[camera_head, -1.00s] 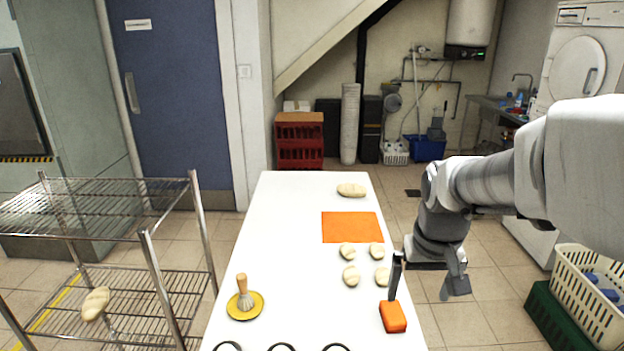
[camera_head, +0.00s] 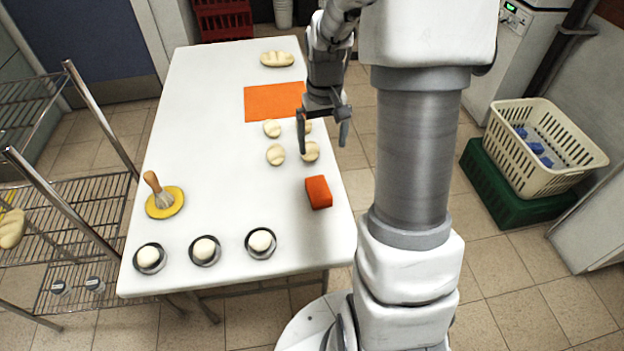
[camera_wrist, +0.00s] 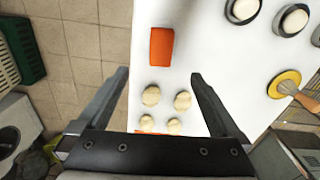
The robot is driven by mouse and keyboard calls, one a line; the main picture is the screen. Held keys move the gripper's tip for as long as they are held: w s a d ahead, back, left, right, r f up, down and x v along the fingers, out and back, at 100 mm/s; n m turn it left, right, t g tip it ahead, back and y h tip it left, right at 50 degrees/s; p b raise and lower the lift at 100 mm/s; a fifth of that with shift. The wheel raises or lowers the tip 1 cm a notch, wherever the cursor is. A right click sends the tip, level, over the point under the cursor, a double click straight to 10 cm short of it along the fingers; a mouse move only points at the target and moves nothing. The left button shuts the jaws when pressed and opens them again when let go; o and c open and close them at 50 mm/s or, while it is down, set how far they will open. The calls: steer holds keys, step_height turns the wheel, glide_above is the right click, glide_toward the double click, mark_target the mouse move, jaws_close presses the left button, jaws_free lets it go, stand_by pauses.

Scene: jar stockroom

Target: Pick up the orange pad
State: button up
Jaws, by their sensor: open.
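The orange pad (camera_head: 318,192), a small thick block, lies flat near the right edge of the white table (camera_head: 215,130). In the wrist view the pad (camera_wrist: 161,47) lies beyond my fingertips, nearly centred between them. My gripper (camera_head: 322,146) is open and empty, pointing down above the table's right edge. It is apart from the pad, farther up the picture. It also shows in the wrist view (camera_wrist: 159,75) with its fingers spread. A flat orange mat (camera_head: 274,102) lies farther back on the table.
Several dough rolls (camera_head: 276,155) lie between mat and pad, some partly behind my gripper. A loaf (camera_head: 277,59) lies at the far end. A brush on a yellow dish (camera_head: 165,202) stands left. Dark bowls with dough (camera_head: 261,243) line the near edge. A wire rack (camera_head: 70,200) stands left.

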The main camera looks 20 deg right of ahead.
steer(key=w+f, duration=0.1)
steer(key=b, duration=0.2)
glide_toward(319, 187)
steer(key=f, duration=0.5)
steer(key=shift+d, duration=0.2)
steer(key=shift+w+a+f+b, duration=0.15)
steer(key=shift+f+b, duration=0.1)
steer(key=shift+f, duration=1.15)
steer(key=shift+s+a+f+b, duration=0.1)
steer(key=shift+f+b, duration=0.1)
steer(key=shift+f, duration=1.2)
steer(key=c, duration=1.4)
steer(key=shift+r, duration=0.15)
